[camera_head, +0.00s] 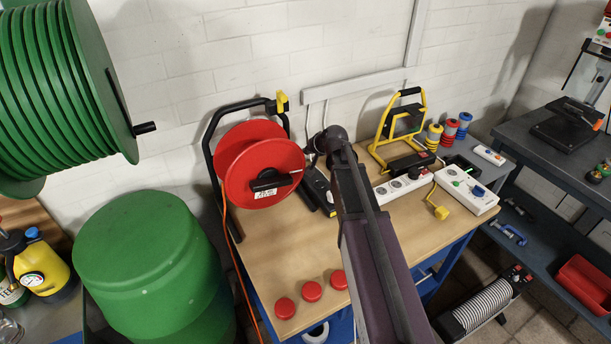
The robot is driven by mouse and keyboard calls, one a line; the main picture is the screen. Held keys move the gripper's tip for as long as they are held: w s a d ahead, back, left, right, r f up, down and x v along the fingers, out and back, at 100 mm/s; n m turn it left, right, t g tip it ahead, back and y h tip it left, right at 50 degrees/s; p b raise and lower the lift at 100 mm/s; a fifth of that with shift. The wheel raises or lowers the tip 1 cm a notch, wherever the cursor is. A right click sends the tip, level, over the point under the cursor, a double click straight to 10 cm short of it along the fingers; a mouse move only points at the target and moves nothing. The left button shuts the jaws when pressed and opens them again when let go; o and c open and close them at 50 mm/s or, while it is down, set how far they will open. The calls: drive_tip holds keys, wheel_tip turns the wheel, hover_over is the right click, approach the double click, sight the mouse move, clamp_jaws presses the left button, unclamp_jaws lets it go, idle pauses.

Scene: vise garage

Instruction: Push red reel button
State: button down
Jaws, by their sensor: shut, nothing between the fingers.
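The red cable reel (232,158) stands in a black frame on the left of the wooden workbench (262,262). Its front has a black handle or hub piece and a white label. Three round red caps, which look like push buttons, lie along the bench's front edge: a left one (285,307), a middle one (312,291) and a right one (338,281). My arm reaches from the bottom over the bench. My gripper (316,145), at its far end, is small and dark, just right of the reel and apart from it. It looks shut and empty; its fingertips are hard to make out.
A black power strip (318,188) lies beside the reel, partly behind my arm. White power strips (402,186) and a yellow-framed stand (384,153) are to the right. A green drum (150,255) and green reel (55,95) crowd the left. The bench's front middle is fairly clear.

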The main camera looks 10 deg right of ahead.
drive_tip(key=shift+f+b, duration=2.6)
drive_tip(key=shift+f, duration=0.35)
drive_tip(key=shift+f, duration=0.15)
drive_tip(key=shift+f+b, duration=0.3)
drive_tip(key=shift+b, duration=0.15)
drive_tip(key=shift+f+b, duration=0.4)
drive_tip(key=shift+r, duration=0.2)
idle(0.4)
drive_tip(key=shift+r+p, duration=0.7)
drive_tip(key=shift+p, duration=0.15)
wheel_tip(320, 180, up, 5)
drive_tip(key=p, duration=0.5)
